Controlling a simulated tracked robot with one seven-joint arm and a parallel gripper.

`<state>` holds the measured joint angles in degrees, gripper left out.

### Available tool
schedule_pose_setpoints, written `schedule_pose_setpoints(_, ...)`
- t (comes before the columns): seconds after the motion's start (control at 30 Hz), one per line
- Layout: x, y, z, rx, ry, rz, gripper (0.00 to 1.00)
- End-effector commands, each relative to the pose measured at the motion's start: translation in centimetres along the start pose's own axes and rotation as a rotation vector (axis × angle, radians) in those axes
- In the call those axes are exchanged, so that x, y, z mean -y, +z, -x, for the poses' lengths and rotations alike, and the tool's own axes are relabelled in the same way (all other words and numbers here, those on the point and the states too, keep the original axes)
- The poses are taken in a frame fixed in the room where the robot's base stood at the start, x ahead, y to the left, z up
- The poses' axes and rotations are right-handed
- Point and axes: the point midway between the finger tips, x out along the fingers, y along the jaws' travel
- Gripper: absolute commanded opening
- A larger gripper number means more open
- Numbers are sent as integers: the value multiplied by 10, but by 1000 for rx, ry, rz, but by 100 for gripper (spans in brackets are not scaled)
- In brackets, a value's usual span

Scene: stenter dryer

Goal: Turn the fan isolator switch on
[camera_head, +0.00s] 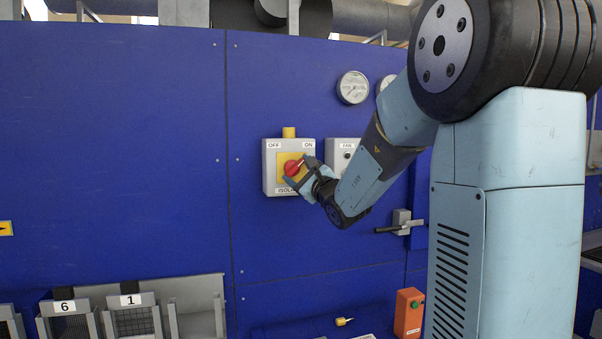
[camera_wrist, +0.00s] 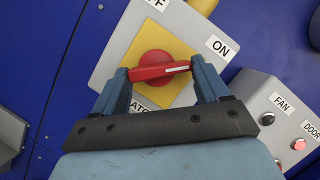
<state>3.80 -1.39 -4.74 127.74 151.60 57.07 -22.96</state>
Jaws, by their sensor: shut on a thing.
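The fan isolator is a grey box (camera_head: 269,185) on the blue panel, with a yellow plate and the labels OFF and ON. Its red rotary handle (camera_head: 291,168) slants up to the right, towards ON. In the wrist view the red handle (camera_wrist: 152,73) has a white mark on its right end, on the side of the ON label (camera_wrist: 220,48). My gripper (camera_wrist: 159,69) is shut on the handle, one finger at each end. In the head view my gripper (camera_head: 302,172) comes in from the right and hides part of the box's lower right.
A grey box labelled FAN (camera_head: 345,145) with buttons stands just right of the isolator, partly behind my arm. Gauges (camera_head: 353,87) are above, and a black-handled latch (camera_head: 398,226) is lower right. Numbered holders (camera_head: 133,318) and an orange box (camera_head: 409,312) are below.

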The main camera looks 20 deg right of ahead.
Motion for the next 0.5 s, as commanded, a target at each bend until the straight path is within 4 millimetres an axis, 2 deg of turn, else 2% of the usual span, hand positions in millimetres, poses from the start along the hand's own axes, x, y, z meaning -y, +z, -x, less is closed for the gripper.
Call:
schedule_pose_setpoints(0.03,-4,0,0,0,7,-2,75)
schedule_pose_setpoints(0.3,-2,1,0,2,3,0,100)
schedule_pose_setpoints(0.5,-1,1,0,2,2,1,100)
